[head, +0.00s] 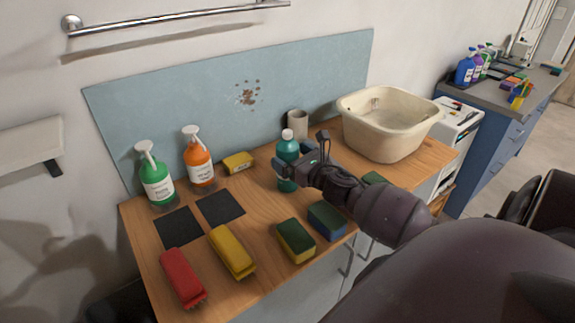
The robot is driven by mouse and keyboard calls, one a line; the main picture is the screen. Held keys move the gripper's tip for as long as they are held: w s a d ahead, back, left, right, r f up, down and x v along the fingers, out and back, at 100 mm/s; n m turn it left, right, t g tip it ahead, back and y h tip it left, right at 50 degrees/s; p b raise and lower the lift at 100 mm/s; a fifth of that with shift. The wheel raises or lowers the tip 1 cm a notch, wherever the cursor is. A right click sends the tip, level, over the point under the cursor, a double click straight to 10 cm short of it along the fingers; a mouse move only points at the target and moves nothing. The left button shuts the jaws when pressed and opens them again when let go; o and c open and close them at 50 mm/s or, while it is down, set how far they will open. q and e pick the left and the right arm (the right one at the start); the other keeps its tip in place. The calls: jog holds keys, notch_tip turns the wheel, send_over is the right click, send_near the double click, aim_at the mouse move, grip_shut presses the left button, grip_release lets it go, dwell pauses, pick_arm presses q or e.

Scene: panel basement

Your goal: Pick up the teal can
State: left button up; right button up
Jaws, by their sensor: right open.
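The teal can (288,149) looks like a teal bottle with a pale cap and stands upright on the wooden counter (232,265). My right gripper (301,163) is open at the can's right side, its arm coming in from the lower right. The gripper covers part of the can's middle, and teal shows above and below it. I cannot tell whether the fingers touch the can. My left gripper is not in view.
Green (157,180) and orange (199,164) spray bottles stand at the back left. A beige basin (390,135) is at the right, with a grey cup (298,124) behind the can. Sponges and red (182,277) and yellow (231,251) brushes line the front.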

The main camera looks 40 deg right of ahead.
jog(key=shift+w, duration=1.05)
jog(key=shift+c, duration=0.5)
jog(key=c, duration=1.2)
